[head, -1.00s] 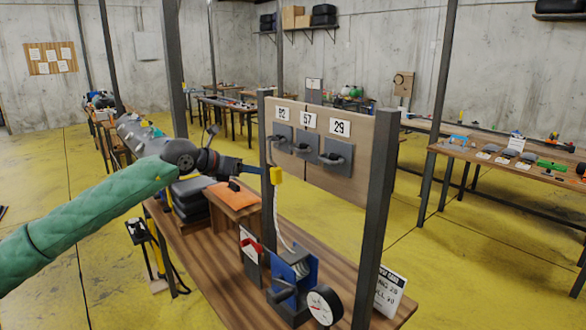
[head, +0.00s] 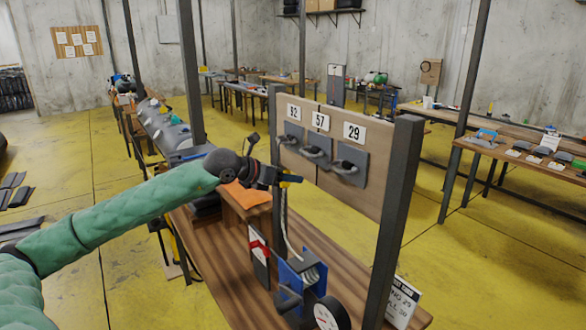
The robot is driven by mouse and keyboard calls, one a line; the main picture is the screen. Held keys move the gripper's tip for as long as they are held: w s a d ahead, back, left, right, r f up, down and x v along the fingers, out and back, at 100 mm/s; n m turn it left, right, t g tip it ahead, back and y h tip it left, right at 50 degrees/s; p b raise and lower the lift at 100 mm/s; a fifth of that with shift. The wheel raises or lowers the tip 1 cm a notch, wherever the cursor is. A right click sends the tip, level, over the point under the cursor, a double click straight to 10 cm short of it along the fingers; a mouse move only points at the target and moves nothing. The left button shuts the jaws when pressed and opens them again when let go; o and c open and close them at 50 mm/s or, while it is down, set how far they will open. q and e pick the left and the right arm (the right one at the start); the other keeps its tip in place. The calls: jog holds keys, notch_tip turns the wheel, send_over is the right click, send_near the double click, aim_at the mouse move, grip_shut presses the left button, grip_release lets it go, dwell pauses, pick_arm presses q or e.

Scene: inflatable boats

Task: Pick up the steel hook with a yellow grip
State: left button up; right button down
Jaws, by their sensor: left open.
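The yellow grip (head: 291,179) of the hook shows at the tip of my left gripper (head: 282,180), in front of the left post of the board. The steel part is hard to make out against the post and my gripper. A pale rope (head: 286,222) runs from below the grip down to a blue winch-like device (head: 301,268) on the table. My left gripper is open, with its fingers at the yellow grip. I cannot tell whether they touch it or surround it. My right gripper is not in view.
A wooden board (head: 334,188) with steel shackles under labels 92, 57 and 29 stands between dark posts (head: 398,215). A round gauge (head: 329,314) stands on the wooden table (head: 233,272). An orange item (head: 246,195) lies on a wooden stand behind my arm.

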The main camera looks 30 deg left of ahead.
pick_arm(q)
jog(key=shift+w+f, duration=0.1)
jog(key=shift+w, duration=0.1)
jog(key=shift+s+d+r, duration=0.15)
jog(key=shift+s+r, duration=0.1)
jog(key=shift+s, duration=0.15)
jog(key=shift+c, duration=0.9)
jog(key=shift+w+f, duration=0.1)
jog(key=shift+w, duration=0.15)
grip_shut()
jog(key=shift+s, duration=0.1)
